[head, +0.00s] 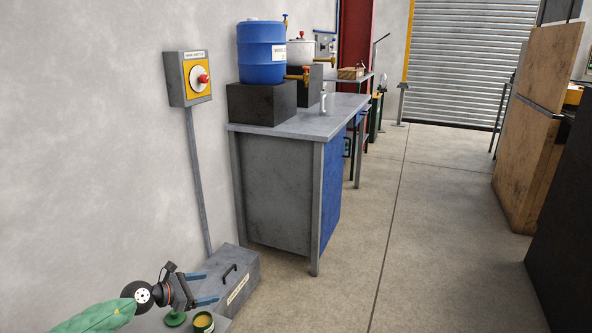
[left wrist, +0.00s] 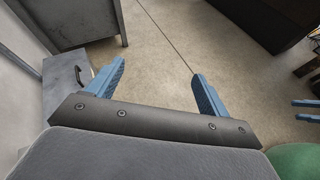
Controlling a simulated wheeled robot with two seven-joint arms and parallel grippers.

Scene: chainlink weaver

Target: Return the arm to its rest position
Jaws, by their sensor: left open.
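My left gripper (head: 210,287) is low at the left in the head view, its arm in a green sleeve coming from the lower left corner. Its two blue fingers are spread and point right, in front of a grey lidded box. In the left wrist view the gripper (left wrist: 157,75) has nothing between its fingers, only bare floor beyond. Two blue fingers of what looks like my right gripper (left wrist: 306,112) show at the right edge of the left wrist view, apart from each other. The head view does not show that gripper.
The grey box (head: 240,268) with a black handle stands by the wall, a small tin (head: 203,322) near it. A grey workbench (head: 280,185) carries a blue barrel (head: 261,60). A switch box (head: 188,78) hangs on the wall. Wooden panels (head: 533,140) stand right; the middle floor is clear.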

